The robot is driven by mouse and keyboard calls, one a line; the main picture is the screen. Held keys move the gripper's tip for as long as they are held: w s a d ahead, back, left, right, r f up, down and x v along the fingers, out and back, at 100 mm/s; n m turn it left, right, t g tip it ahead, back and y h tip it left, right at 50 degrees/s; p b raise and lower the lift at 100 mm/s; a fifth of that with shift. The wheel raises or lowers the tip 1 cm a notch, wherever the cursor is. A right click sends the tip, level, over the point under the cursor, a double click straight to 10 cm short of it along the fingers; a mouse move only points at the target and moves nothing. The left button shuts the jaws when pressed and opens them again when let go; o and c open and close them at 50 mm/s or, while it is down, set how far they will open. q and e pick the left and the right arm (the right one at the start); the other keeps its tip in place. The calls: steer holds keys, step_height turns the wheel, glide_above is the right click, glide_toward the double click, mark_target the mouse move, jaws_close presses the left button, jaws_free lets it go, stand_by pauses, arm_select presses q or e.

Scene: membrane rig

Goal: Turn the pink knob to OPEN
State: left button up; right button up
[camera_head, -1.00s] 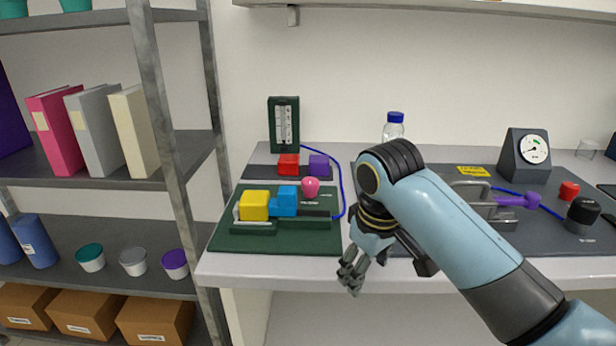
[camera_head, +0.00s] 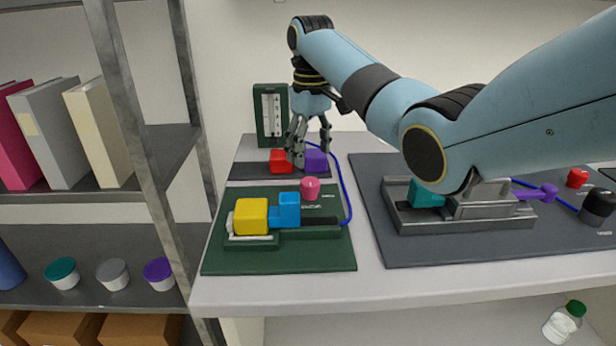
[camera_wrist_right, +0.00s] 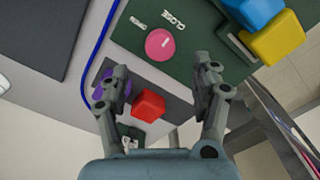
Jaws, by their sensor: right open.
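The pink knob (camera_head: 310,188) stands on the dark green board (camera_head: 225,262), behind the blue block (camera_head: 289,210) and the yellow block (camera_head: 251,215). My right gripper (camera_head: 309,150) is open and empty, above and behind the knob, near the red and purple blocks. In the right wrist view the knob (camera_wrist_right: 160,45) shows from above, ahead of the open fingers and apart from them. A short white mark is on its top. My left gripper is not in view.
A red block (camera_head: 281,161) and a purple block (camera_head: 316,161) sit on a dark strip behind the board. A gauge (camera_head: 270,115) stands behind them. A blue tube (camera_head: 346,190) runs along the board's right side. A metal rig (camera_head: 460,222) stands to the right.

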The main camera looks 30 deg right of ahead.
mark_target(310, 182)
step_height(310, 182, down, 4)
steer(key=shift+r, duration=0.1)
step_height(310, 182, down, 3)
steer(key=shift+f, duration=0.45)
steer(key=c, duration=1.2)
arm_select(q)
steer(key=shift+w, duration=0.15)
arm_select(e)
steer(key=shift+o, duration=0.2)
